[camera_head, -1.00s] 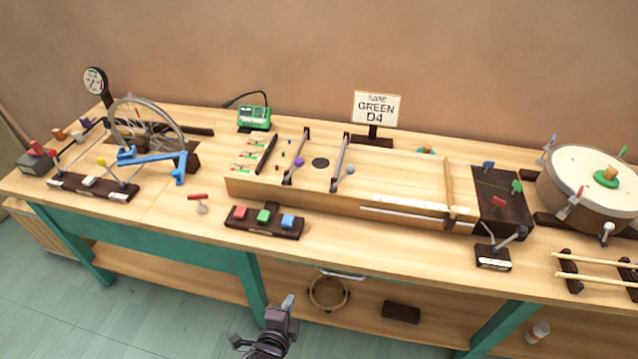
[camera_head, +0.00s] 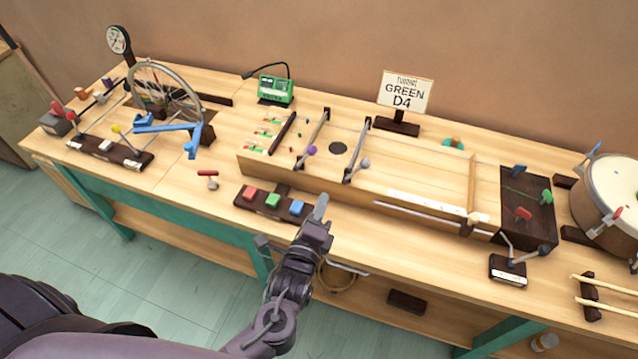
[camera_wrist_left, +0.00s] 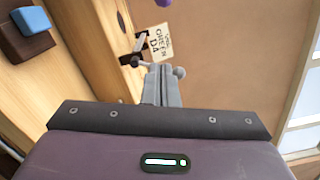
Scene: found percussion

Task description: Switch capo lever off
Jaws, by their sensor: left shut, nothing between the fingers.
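A small lever with a grey knob (camera_head: 515,261) stands on a dark block with a white label at the front right of the stringed box (camera_head: 420,190). Two bars cross the box, one with a purple knob (camera_head: 311,151) and one with a grey knob (camera_head: 363,164). I cannot read which is the capo lever. My left gripper (camera_head: 321,207) is shut and empty, in front of the box beside the blue button. My right gripper is not in view.
A dark strip with red, green and blue buttons (camera_head: 272,200) lies just left of my left gripper. A sign reading GREEN D4 (camera_head: 405,92) stands behind the box. A wheel (camera_head: 165,92) is at left, a drum (camera_head: 612,195) at right.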

